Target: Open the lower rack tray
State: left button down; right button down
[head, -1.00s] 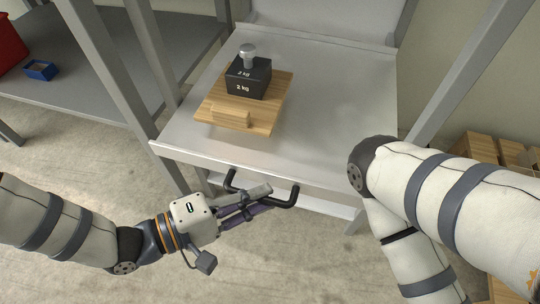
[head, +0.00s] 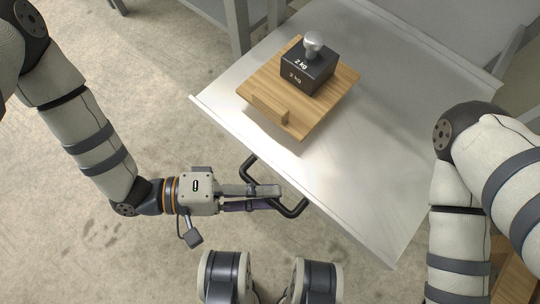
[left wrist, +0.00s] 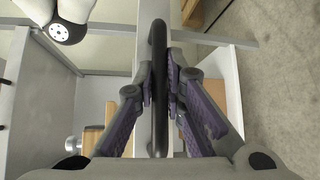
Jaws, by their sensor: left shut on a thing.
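The lower rack tray (head: 370,185) is a light grey metal sheet standing out from the rack, slanted across the head view. Its black bar handle (head: 291,209) is on the near edge. My left gripper (head: 268,197) is shut on this handle; in the left wrist view the handle (left wrist: 158,40) runs between the two purple-padded fingers. A wooden board (head: 338,91) with a small front block lies on the tray. A dark 2 kg weight (head: 303,74) with a silver knob stands on the board. My right arm shows at the right, but its gripper is out of view.
A grey rack post (head: 237,22) rises behind the tray's left side. Concrete floor (head: 150,80) lies open to the left of the tray. Wooden boxes (head: 515,275) stand at the lower right, partly behind my right arm.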

pick_arm(q)
jog(key=shift+r, duration=0.1)
jog(key=c, duration=1.7)
grip_release()
jog(key=shift+o, duration=0.2)
jog(key=s+a+r, duration=0.1)
jog(key=a, duration=1.1)
jog(key=shift+s+r, duration=0.25)
jog(key=shift+s, duration=0.05)
